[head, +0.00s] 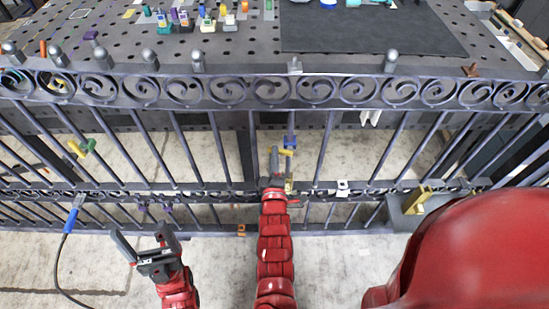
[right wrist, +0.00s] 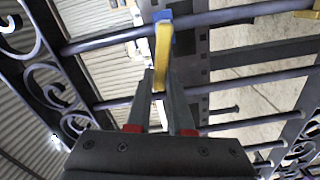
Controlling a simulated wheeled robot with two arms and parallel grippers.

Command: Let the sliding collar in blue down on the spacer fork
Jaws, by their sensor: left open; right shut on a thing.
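The blue sliding collar (head: 290,141) sits on an upright bar near the middle of the gate, below the scrollwork. A yellow piece (head: 288,152) joins it on its lower side. My right gripper (head: 276,151) is shut on this yellow piece. In the right wrist view the fingers (right wrist: 161,80) close around the yellow piece (right wrist: 163,45), with the blue collar (right wrist: 163,16) at its far end. A small yellow part (head: 289,186) shows lower, by the lower rail, partly behind my right wrist; it may be the spacer fork. My left gripper (head: 146,243) is open and empty, in front of the gate at lower left.
A green-and-yellow piece (head: 82,147) sits on a bar at left. A blue-handled tool (head: 75,213) on a cable hangs at lower left. A gold bracket (head: 417,197) stands at right on a grey ledge. Behind the gate is a perforated table (head: 235,50) with small coloured parts.

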